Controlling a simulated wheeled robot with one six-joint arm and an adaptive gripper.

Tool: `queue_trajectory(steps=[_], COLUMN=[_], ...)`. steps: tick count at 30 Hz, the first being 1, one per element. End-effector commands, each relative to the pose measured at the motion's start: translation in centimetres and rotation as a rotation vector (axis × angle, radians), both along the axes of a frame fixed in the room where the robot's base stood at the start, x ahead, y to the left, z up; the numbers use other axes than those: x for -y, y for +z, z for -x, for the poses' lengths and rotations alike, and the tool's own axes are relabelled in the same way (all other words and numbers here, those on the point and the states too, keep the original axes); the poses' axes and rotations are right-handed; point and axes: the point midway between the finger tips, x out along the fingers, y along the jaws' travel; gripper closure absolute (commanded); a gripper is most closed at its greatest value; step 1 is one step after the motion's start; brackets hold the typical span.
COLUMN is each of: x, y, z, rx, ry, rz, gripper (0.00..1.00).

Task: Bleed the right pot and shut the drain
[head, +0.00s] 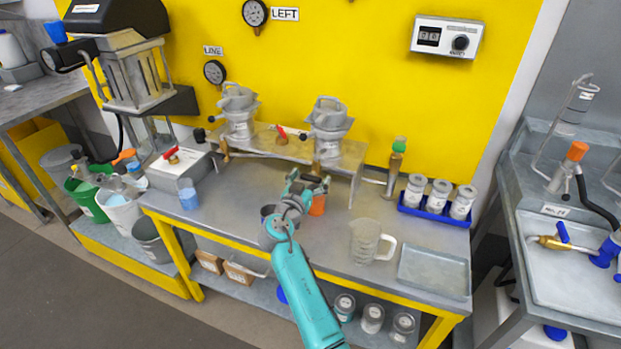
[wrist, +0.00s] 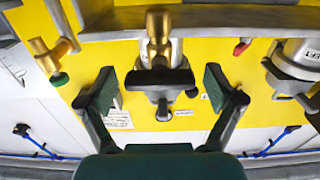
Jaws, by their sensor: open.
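The right pot (head: 329,118) is a grey clamped vessel on the metal bench shelf. In the wrist view, a brass drain fitting (wrist: 158,28) with a dark crosswise handle (wrist: 160,78) sits between my fingers. I cannot tell whether the drain is open or shut. My gripper (wrist: 160,88) is open, with a finger on each side of the handle and a visible gap to it. In the head view my gripper (head: 304,188) is just below the right pot. An orange cup (head: 318,204) stands beside it, partly hidden.
The left pot (head: 239,112) stands on the same shelf (head: 268,143), with a red lever (head: 282,132) between the pots. A green-topped brass fitting (head: 398,150) stands to the right. A clear jug (head: 366,242), an empty tray (head: 434,271) and a blue rack of jars (head: 433,217) occupy the bench's right side.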

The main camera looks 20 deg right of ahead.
Motion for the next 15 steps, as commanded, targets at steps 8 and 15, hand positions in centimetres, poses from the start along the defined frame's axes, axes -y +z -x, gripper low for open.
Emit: queue_trajectory(steps=[8, 15], x=[-0.02, -0.02], y=[-0.02, -0.03], z=[0.02, 0.02], rx=[0.000, -0.002], ry=[0.000, 0.000], rz=[0.000, 0.002], gripper=[0.53, 0.69])
